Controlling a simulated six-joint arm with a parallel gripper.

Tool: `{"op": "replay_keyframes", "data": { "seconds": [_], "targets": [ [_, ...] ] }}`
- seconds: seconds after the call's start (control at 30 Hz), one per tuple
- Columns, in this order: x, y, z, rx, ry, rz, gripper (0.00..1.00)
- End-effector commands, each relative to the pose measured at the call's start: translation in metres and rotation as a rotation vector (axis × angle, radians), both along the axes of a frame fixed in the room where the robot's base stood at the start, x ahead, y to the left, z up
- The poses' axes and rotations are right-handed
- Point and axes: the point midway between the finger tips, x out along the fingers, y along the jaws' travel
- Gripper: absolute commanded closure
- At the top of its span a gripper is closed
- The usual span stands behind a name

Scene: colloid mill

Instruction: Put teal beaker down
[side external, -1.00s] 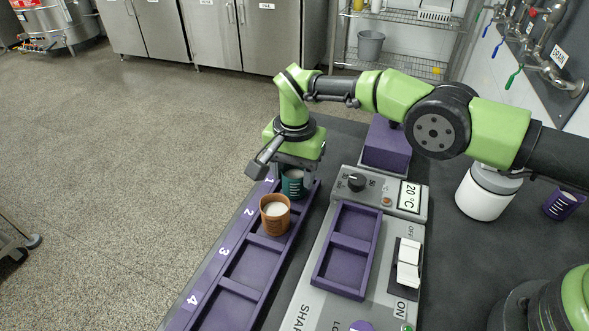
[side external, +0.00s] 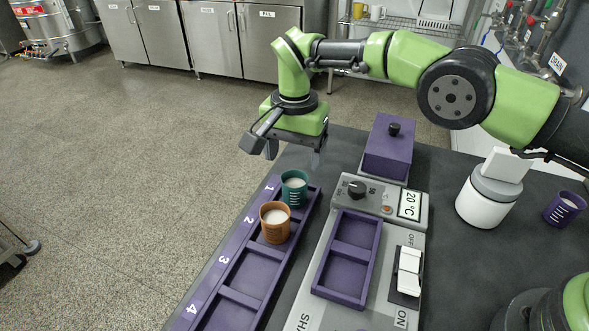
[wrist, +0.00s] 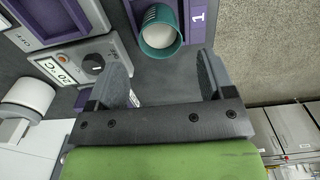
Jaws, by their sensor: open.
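The teal beaker (side external: 294,190) stands upright in slot 1 of the purple numbered rack (side external: 262,255), with white contents. It also shows in the wrist view (wrist: 160,42), beside the label 1. My gripper (side external: 294,158) is open and empty, above and behind the beaker and apart from it. In the wrist view its two fingers (wrist: 165,78) are spread wide, with the beaker beyond their tips.
An orange beaker (side external: 275,228) with white contents stands in slot 2, close to the teal one. Slots 3 and 4 are empty. Right of the rack is a shaker (side external: 345,195) with an empty purple tray (side external: 347,258). A purple box (side external: 388,150) stands behind it.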

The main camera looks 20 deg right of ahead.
Motion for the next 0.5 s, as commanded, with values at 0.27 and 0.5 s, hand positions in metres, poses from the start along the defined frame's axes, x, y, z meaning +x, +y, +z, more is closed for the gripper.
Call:
{"op": "replay_keyframes", "data": {
  "seconds": [0.27, 0.5],
  "targets": [
    [0.000, 0.000, 0.015, 0.000, 0.000, 0.000, 0.25],
    [0.003, -0.005, 0.030, 0.011, -0.013, 0.012, 0.25]
  ]
}}
